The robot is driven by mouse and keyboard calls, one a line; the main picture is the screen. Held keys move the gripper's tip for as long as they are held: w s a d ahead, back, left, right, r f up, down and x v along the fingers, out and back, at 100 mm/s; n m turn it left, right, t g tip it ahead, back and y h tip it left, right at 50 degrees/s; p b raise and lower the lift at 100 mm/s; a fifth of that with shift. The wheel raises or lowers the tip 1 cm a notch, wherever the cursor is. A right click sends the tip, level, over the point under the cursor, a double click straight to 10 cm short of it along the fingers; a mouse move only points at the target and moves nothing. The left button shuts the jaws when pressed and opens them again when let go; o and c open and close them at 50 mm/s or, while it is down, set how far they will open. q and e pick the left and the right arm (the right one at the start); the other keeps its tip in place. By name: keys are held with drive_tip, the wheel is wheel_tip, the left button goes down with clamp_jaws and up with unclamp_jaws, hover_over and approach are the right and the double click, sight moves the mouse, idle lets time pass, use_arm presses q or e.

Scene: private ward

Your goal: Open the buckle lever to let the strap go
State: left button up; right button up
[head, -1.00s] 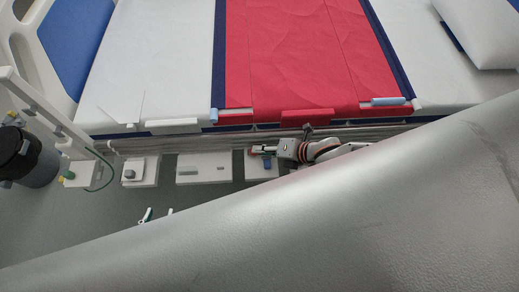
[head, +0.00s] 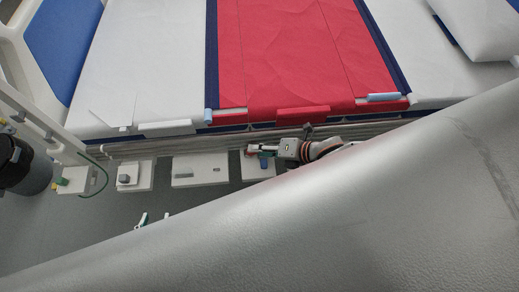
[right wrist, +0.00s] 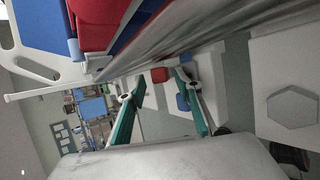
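A white plate (head: 257,172) below the bed's edge carries a small red part (head: 250,150) and a blue part (head: 264,162), probably the buckle and its lever. Contact with the buckle cannot be told. My left gripper (head: 155,217) shows only two separated fingertips, low in the picture, with nothing between them.
Other white plates with fittings (head: 200,171) stand in a row to the left. The bed (head: 150,70) with a red cover (head: 285,60) lies behind. A dark bin (head: 25,165) is at far left. My large grey link blocks the lower right.

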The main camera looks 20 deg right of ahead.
drive_tip(key=v, duration=0.7)
drive_tip(key=shift+r, duration=0.2)
drive_tip(key=shift+c, duration=0.4)
